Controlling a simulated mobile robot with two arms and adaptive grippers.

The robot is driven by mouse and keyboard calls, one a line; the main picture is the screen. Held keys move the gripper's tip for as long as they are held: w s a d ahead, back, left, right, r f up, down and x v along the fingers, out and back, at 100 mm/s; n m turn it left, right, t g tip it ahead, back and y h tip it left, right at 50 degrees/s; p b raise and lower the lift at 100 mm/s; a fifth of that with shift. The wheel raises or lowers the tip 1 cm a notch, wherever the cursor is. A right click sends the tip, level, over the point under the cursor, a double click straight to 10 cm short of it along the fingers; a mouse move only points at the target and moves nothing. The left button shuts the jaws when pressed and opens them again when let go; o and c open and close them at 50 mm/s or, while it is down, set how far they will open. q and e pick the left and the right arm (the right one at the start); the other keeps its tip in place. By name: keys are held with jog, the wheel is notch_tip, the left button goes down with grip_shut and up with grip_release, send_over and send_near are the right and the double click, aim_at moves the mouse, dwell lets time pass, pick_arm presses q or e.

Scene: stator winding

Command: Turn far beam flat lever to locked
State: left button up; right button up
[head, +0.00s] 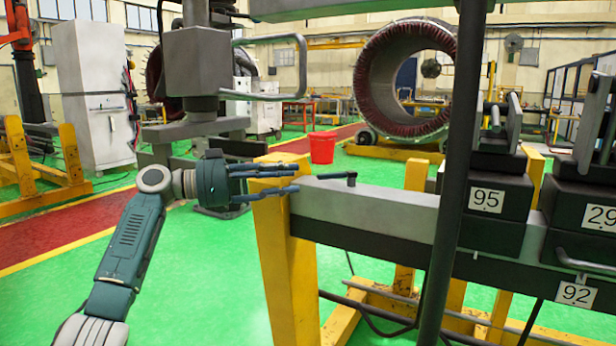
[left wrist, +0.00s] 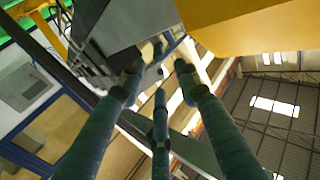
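A small dark flat lever (head: 338,177) lies on top of the grey beam (head: 375,208), near its left end, with its arm pointing left from a short pivot. My left gripper (head: 298,177) is at the beam's left end, beside the yellow post, with its fingers spread and pointing right toward the lever. A gap shows between the fingertips and the lever, and nothing is between them. The left wrist view also shows the spread, empty fingers (left wrist: 158,78). I cannot make out the lever in that view. My right gripper is not in view.
A yellow post (head: 284,255) supports the beam's end, close to my fingers. A dark upright pole (head: 459,170) crosses in front. A grey U-shaped handle (head: 296,66) hangs above.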

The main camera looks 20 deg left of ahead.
pick_arm(q)
jog(key=v, duration=0.3)
jog(key=shift+s+a, duration=0.15)
jog(key=shift+s, duration=0.05)
jog(key=shift+c, duration=0.5)
